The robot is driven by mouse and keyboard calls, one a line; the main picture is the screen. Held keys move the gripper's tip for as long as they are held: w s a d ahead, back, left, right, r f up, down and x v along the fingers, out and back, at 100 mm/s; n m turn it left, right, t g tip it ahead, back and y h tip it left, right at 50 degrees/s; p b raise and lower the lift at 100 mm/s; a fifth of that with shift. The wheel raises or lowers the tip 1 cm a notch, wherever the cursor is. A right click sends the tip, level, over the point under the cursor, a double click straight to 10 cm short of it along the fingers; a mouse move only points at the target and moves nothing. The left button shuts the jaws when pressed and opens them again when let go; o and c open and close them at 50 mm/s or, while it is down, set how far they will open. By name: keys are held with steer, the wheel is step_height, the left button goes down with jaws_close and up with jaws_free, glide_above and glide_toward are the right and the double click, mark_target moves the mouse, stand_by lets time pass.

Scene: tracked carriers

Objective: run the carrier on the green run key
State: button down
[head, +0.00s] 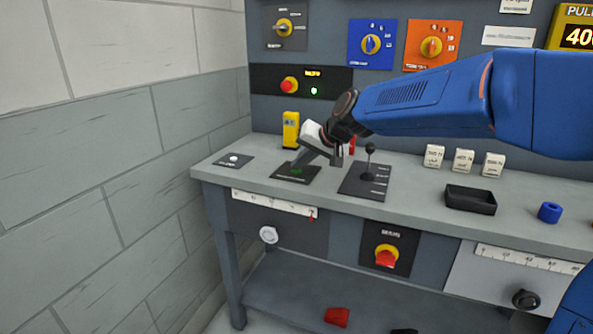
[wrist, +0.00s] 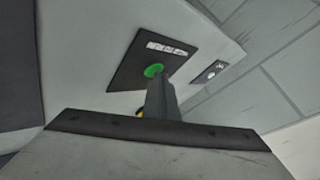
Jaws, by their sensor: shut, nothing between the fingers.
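The green run key (head: 297,171) is a round green button on a black plate (head: 284,176) at the left part of the bench. In the wrist view the green key (wrist: 153,70) shows just beyond the fingertips, beside a white label. I cannot tell whether the tips touch the key. A white scale (head: 270,203) with a red pointer (head: 311,217) is on the bench front below; no carrier is clearly identifiable.
A black lever (head: 370,160) stands on a plate right of my gripper. A yellow block (head: 290,129) stands behind it. A plate with a white button (head: 233,160) is at the left. A black tray (head: 470,199) and blue ring (head: 549,212) lie further right.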

mark_target(300, 172)
steer(key=shift+r, duration=0.9)
steer(key=shift+r, duration=0.1)
step_height(300, 172, up, 5)
steer(key=shift+f, duration=0.15)
stand_by(0.4)
stand_by(1.7)
